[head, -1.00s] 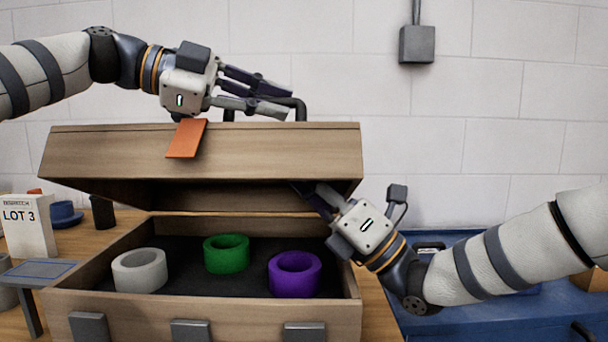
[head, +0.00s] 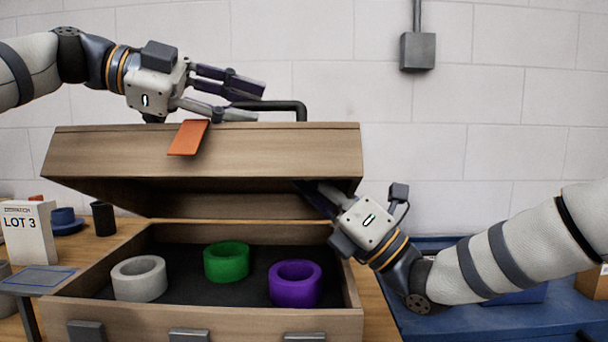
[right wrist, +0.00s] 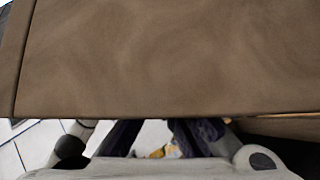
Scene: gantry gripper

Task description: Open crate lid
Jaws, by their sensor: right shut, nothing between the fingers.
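The wooden crate (head: 215,318) stands open in the head view, its lid (head: 260,150) raised and tilted above it. The lid has a black handle (head: 285,104) on top and an orange tag (head: 188,137) on its front. My left gripper (head: 258,101) is open at the left end of the handle, its fingers apart and not closed around it. My right gripper (head: 312,195) is shut and empty at the lid's right end, its fingertips partly hidden under the lid edge. In the right wrist view the brown lid surface (right wrist: 170,60) fills the upper part.
White (head: 139,279), green (head: 227,262) and purple (head: 295,284) rings sit inside the crate. A LOT 3 box (head: 28,234), a black cup (head: 103,218) and a blue dish (head: 66,222) stand at left. A blue surface (head: 480,318) lies at right.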

